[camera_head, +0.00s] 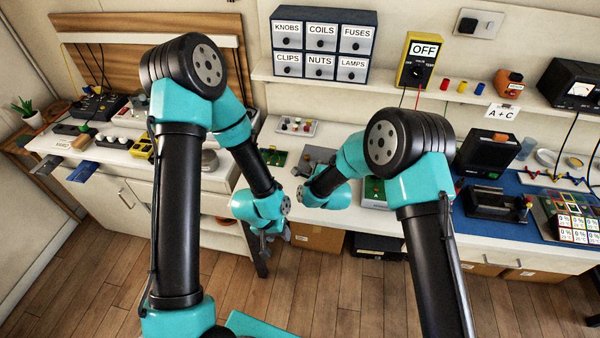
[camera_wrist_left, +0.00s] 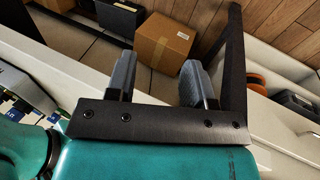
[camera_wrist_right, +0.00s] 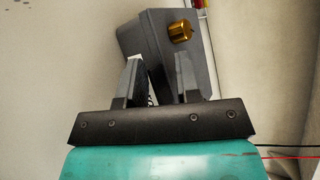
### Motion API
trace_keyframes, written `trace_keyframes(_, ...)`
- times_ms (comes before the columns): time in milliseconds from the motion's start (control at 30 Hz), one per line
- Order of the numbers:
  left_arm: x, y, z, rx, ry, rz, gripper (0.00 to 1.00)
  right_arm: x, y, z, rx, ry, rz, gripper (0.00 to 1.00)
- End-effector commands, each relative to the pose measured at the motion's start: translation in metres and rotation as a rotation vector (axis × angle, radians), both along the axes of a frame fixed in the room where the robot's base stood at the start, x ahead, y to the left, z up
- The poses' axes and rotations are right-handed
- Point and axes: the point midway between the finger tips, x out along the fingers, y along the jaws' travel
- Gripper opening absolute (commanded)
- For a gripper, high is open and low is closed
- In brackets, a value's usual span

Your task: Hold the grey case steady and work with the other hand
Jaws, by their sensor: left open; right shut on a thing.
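The grey case (camera_head: 318,157) is on the white counter in the middle of the head view, partly hidden by my right arm. In the right wrist view the grey case (camera_wrist_right: 150,35) has a brass knob (camera_wrist_right: 181,31) on one face. My right gripper (camera_wrist_right: 157,82) is shut on the case, its fingers on either side of the near part. The exact contact is hard to see. My left gripper (camera_head: 276,236) is open and empty, low in front of the counter edge. In the left wrist view the left gripper (camera_wrist_left: 157,78) has nothing between its fingers.
A green circuit board (camera_head: 274,158) and a tray of small parts (camera_head: 297,126) are near the case. A labelled drawer cabinet (camera_head: 323,17) and a yellow meter (camera_head: 418,60) stand on the shelf behind. A cardboard box (camera_wrist_left: 165,40) is under the counter.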

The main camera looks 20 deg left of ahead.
Motion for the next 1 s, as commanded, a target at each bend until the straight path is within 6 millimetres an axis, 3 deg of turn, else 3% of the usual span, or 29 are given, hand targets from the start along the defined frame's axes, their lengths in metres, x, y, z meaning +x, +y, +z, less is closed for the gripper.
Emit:
trace_keyframes(33,0.005,0.006,0.006,-0.005,0.014,0.061,0.48,-0.004,-0.003,-0.011,-0.011,0.022,0.0,0.01)
trace_keyframes(267,0.028,0.03,0.035,-0.048,0.117,0.393,0.48,-0.004,-0.003,-0.011,-0.011,0.022,0.0,0.01)
trace_keyframes(467,0.062,0.044,0.064,-0.084,0.21,0.634,0.48,-0.004,-0.003,-0.011,-0.011,0.022,0.0,0.01)
trace_keyframes(700,0.13,0.046,0.107,-0.068,0.311,0.796,0.48,-0.004,-0.003,-0.011,-0.011,0.022,0.0,0.01)
trace_keyframes(1000,0.217,0.024,0.156,0.086,0.333,0.789,0.48,-0.004,-0.003,-0.011,-0.011,0.022,0.0,0.01)
